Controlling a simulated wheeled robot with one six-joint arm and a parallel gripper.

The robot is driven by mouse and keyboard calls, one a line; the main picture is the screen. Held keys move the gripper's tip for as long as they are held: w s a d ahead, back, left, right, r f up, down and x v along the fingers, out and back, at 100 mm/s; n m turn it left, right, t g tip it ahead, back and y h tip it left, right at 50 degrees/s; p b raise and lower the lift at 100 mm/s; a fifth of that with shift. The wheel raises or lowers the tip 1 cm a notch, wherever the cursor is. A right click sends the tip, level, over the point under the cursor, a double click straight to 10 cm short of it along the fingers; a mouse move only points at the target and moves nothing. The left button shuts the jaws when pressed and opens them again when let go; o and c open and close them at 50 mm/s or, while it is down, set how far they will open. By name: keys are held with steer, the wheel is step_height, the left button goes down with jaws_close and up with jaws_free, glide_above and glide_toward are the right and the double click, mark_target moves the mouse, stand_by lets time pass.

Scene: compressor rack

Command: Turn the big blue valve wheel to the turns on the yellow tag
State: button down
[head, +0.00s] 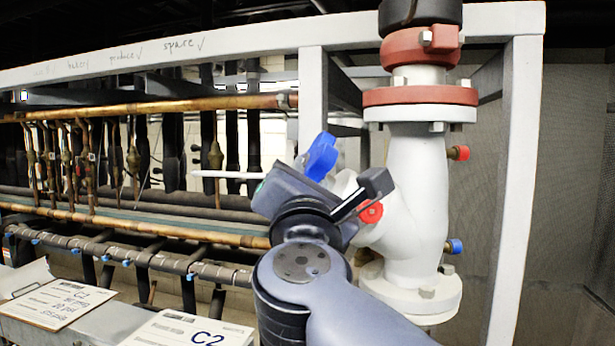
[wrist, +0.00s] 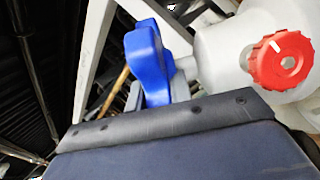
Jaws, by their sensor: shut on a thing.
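One dark finger shows right of the wheel in the head view. I see no yellow tag in either view.
A small red knob (head: 371,212) sits close right of my gripper; it is large in the wrist view (wrist: 281,60). A grey frame post (head: 313,95) stands behind the wheel. Copper pipes (head: 150,107) run left. White cards (head: 190,330) lie low at the left.

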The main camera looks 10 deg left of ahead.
steer(key=shift+d+n+g+y, duration=0.1)
steer(key=shift+n+g+y, duration=0.35)
steer(key=shift+g, duration=0.25)
steer(key=shift+w+n+g+y, duration=0.1)
steer(key=shift+n+g+y, duration=0.2)
steer(key=shift+g, duration=0.3)
steer(key=shift+d+r+n+g+y, duration=0.15)
steer(key=shift+n+g+y, duration=0.35)
steer(key=shift+g, duration=0.55)
steer(key=shift+d+r+n+g+y, duration=0.1)
steer(key=shift+n+g+y, duration=0.35)
steer(key=shift+g, duration=0.6)
steer(key=shift+w+r+n+g+y, duration=0.15)
steer(key=shift+n+g, duration=0.4)
steer(key=shift+g, duration=0.65)
steer(key=shift+w+r+n+g+y, duration=0.1)
steer(key=shift+r+n+g+y, duration=0.15)
steer(key=shift+n+g, duration=0.65)
steer(key=shift+r+g, duration=0.15)
steer(key=shift+g, duration=1.55)
steer(key=shift+n+g, duration=0.25)
steer(key=shift+g, duration=0.25)
steer(key=c, duration=1.3)
jaws_free()
